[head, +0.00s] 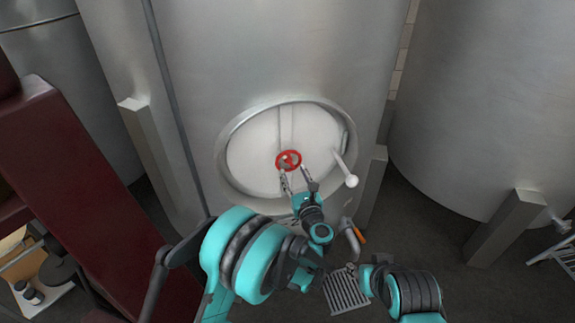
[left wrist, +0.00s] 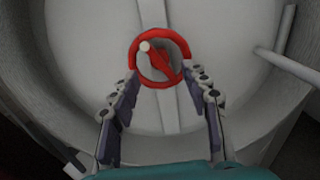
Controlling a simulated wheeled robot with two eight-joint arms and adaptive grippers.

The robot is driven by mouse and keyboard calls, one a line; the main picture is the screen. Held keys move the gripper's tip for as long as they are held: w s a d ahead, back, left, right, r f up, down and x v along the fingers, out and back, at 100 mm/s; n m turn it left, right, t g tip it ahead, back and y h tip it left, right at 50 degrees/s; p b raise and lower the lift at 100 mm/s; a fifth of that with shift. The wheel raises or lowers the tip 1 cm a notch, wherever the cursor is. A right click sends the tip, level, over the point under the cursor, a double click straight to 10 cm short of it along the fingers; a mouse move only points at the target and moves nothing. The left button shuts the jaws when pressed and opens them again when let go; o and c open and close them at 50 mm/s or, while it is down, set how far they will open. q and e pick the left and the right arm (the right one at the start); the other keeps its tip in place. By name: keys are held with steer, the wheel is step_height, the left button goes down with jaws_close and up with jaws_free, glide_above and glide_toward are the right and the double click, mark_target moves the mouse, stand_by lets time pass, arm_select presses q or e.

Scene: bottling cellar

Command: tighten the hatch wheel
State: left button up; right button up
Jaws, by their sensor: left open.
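The red hatch wheel (head: 288,160) sits at the middle of the round white hatch (head: 249,160) on the steel tank. In the left wrist view the wheel (left wrist: 184,47) shows as a red ring with a red bar and a pale knob on it. My left gripper (head: 294,171) is open just below the wheel in the head view. In the left wrist view its two fingers (left wrist: 164,88) reach up on either side of the wheel's lower part. Whether they touch the rim, I cannot tell.
A white lever with a ball end (head: 350,180) sticks out at the hatch's right. A pipe with an orange handle (head: 359,235) and a floor grate (head: 345,292) are below. A dark red beam (head: 75,185) stands at left, another tank (head: 480,100) at right.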

mark_target(289, 162)
arm_select(q)
steer(key=b+x, duration=0.1)
steer(key=x, duration=0.5)
jaws_close()
